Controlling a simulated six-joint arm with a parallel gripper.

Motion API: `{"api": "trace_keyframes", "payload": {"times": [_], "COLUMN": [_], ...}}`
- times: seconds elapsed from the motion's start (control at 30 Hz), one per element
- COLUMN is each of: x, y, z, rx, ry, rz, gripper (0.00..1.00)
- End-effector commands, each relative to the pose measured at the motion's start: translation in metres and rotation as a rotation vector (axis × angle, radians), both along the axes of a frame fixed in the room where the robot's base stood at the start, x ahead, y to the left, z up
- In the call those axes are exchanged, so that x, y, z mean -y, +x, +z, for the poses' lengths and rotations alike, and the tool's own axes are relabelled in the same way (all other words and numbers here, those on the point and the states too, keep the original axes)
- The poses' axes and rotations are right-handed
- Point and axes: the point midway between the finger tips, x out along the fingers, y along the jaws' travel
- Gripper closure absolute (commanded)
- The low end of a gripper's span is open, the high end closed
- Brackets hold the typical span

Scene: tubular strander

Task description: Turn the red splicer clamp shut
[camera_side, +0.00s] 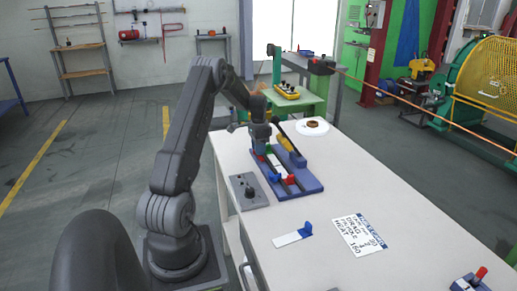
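The splicer is a blue base (312,184) on the white table, with white and dark strips along it. A small red part (290,180) sits near its front end. Another small red part (268,149) shows close beside my gripper (262,150) at the far end. I cannot tell for sure which red part is the clamp or how far it is turned. My gripper points down over the far left part of the splicer. Its fingertips are small and partly hidden, so I cannot tell its opening or whether it touches anything.
A yellow bar (291,148) lies along the splicer's right side. A grey box with a black knob (249,191) stands left of it. A white plate (312,128) with a brown ring is behind. A blue-and-white piece (292,235) and a printed card (358,235) lie in front.

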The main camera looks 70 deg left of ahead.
Motion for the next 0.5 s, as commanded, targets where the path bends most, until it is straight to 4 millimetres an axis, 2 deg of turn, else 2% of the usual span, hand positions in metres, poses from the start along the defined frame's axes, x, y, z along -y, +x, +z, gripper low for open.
{"api": "trace_keyframes", "payload": {"times": [0.33,0.5], "x": [0.0000,0.0000], "y": [0.0000,0.0000], "z": [-0.0037,-0.0035], "rx": [0.000,0.000], "ry": [0.000,0.000], "rz": [0.000,0.000], "gripper": [0.67,0.83]}}
